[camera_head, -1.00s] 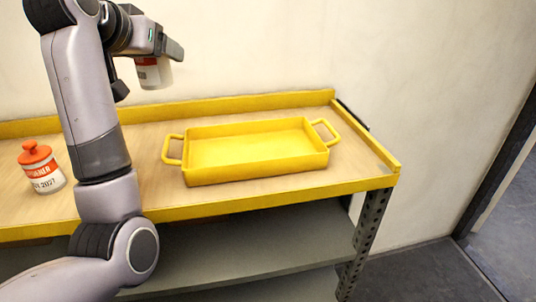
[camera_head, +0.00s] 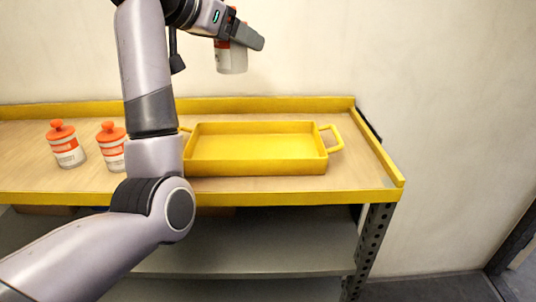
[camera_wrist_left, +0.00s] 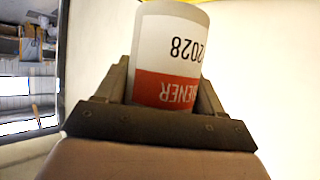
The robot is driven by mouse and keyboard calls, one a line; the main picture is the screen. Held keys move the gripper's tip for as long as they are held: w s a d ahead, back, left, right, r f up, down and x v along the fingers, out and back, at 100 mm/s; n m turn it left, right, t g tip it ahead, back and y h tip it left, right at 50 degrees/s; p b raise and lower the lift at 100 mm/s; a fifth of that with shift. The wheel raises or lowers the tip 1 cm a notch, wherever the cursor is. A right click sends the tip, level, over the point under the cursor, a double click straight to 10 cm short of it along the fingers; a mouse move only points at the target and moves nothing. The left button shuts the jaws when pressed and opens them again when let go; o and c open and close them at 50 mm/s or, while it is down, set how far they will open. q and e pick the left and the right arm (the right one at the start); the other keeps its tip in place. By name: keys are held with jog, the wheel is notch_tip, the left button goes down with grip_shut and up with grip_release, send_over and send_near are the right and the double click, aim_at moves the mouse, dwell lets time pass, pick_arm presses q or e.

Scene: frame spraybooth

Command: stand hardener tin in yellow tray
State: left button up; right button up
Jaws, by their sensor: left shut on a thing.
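My left gripper (camera_head: 238,36) is shut on a white tin with an orange-red band, the hardener tin (camera_head: 231,60). It holds the tin in the air, above and behind the yellow tray (camera_head: 256,168). In the left wrist view the tin (camera_wrist_left: 170,45) sits between both fingers, its label reading upside down with "2028" and part of "HARDENER". The yellow tray is empty where I can see it and rests on the bench. My left arm hides part of the tray's left handle. My right gripper is not in view.
Two similar tins with orange lids, one on the left (camera_head: 67,147) and one nearer the tray (camera_head: 112,150), stand on the wooden bench (camera_head: 25,160). The bench has a raised yellow edge (camera_head: 300,104) at the back. Wood is bare right of the tray.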

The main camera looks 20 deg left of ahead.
pick_arm(q)
jog(key=shift+d, duration=0.35)
notch_tip(320, 180, down, 20)
jog(key=shift+r, duration=0.15)
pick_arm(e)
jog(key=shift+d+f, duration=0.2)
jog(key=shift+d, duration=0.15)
pick_arm(q)
jog(key=o, duration=1.2)
jog(key=shift+f, duration=0.2)
jog(key=shift+c, duration=0.2)
jog(key=shift+r, duration=0.25)
jog(key=v, duration=1.2)
jog(key=shift+b, duration=0.35)
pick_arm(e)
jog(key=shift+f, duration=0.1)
pick_arm(q)
jog(key=shift+f, duration=0.1)
